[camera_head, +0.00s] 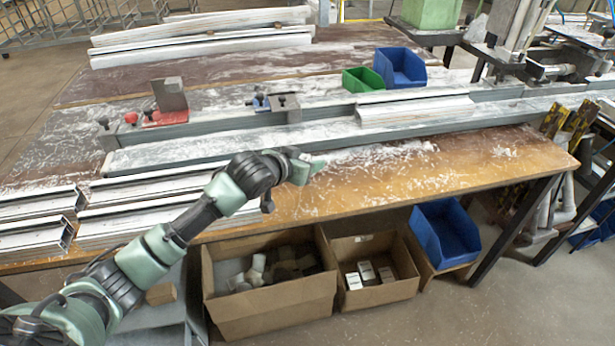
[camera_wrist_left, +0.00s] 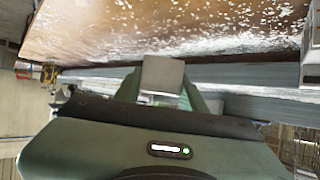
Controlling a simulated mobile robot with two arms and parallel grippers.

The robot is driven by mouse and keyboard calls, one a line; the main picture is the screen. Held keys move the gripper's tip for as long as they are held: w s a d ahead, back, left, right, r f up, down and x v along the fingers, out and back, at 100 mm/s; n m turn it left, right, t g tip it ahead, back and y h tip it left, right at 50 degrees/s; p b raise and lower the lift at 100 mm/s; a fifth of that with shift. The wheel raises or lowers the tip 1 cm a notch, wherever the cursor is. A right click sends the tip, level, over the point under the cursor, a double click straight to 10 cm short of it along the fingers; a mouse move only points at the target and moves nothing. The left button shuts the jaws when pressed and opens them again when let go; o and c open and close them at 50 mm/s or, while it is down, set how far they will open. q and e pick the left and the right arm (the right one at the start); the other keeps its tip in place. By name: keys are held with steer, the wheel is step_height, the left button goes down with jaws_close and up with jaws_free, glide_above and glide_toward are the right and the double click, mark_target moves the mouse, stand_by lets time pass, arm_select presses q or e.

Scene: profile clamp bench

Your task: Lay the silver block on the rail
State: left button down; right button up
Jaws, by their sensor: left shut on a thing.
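My left gripper (camera_head: 306,168) reaches over the front of the bench from the left. In the left wrist view its green fingers are shut on the silver block (camera_wrist_left: 163,74), a plain grey piece with a squarish face. In the head view the block is mostly hidden by the gripper, and I cannot tell how far it is above the bench. The long grey rail (camera_head: 225,124) runs across the bench behind the gripper. My right gripper is not in view.
A red-based clamp (camera_head: 168,100) and a small blue-and-grey clamp piece (camera_head: 284,105) sit along the rail. Green (camera_head: 362,80) and blue (camera_head: 400,68) bins stand behind it. Profiles lie at the front left. The brown bench top (camera_head: 420,175) at the right front is clear except for shavings.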

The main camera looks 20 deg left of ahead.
arm_select(q)
steer(key=shift+f, duration=2.45)
steer(key=shift+f, duration=0.1)
steer(key=c, duration=0.8)
jaws_free()
steer(key=shift+c, duration=0.2)
